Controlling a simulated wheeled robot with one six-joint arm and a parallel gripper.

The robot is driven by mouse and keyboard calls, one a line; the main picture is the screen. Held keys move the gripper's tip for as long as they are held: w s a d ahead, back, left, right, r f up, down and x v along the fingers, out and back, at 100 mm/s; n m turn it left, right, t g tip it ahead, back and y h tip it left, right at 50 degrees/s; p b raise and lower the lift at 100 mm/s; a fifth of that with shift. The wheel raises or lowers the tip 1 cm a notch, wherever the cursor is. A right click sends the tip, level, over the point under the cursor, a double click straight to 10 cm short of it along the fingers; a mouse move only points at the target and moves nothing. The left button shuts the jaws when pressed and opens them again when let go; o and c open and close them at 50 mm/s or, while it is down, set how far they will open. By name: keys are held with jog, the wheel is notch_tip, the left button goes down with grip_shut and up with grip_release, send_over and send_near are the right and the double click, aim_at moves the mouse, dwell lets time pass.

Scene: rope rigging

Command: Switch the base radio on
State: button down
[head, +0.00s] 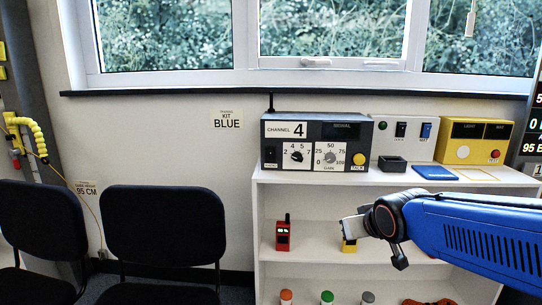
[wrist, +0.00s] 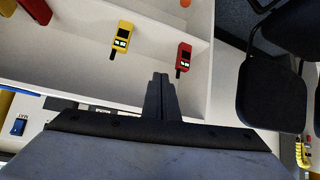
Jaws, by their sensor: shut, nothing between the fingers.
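The base radio (head: 318,143) is a dark grey box on top of the white shelf unit in the head view. It has a "CHANNEL 4" label, a dark "SIGNAL" display, two dials, a yellow "TALK" button (head: 359,159) and a small black switch (head: 270,155) at its left. Whether that switch is on or off is too small to tell. My gripper (head: 346,228) is below and in front of the radio, near the middle shelf, apart from it. In the wrist view my gripper (wrist: 160,78) is shut and empty.
A white switch panel (head: 406,130) and a yellow box (head: 474,140) stand right of the radio. A red handset (head: 283,235) and a yellow handset (wrist: 122,38) stand on the shelf below. Black chairs (head: 165,225) are at the left. The space before the radio's left half is clear.

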jog(key=w+a+r+n+t+y, duration=0.1)
jog(key=w+a+y, duration=0.1)
jog(key=w+a, duration=0.4)
jog(key=w+a+r+n+t+y, duration=0.1)
jog(key=w+a+r+t+y, duration=0.1)
jog(key=w+a, duration=0.5)
jog(key=w+a+r+n+t+y, duration=0.2)
jog(key=w+a, duration=0.5)
jog(key=w, duration=0.2)
jog(key=shift+a+y, duration=0.2)
jog(key=shift+y, duration=0.1)
jog(key=shift+w, duration=0.15)
send_near(267, 157)
jog(key=shift+f+x, duration=0.2)
jog(key=shift+x, duration=0.95)
jog(key=shift+f+x, duration=0.2)
jog(key=shift+x, duration=1)
jog(key=shift+a, duration=0.2)
jog(key=shift+w+r, duration=0.2)
jog(key=shift+w+r, duration=0.1)
jog(key=shift+w, duration=0.05)
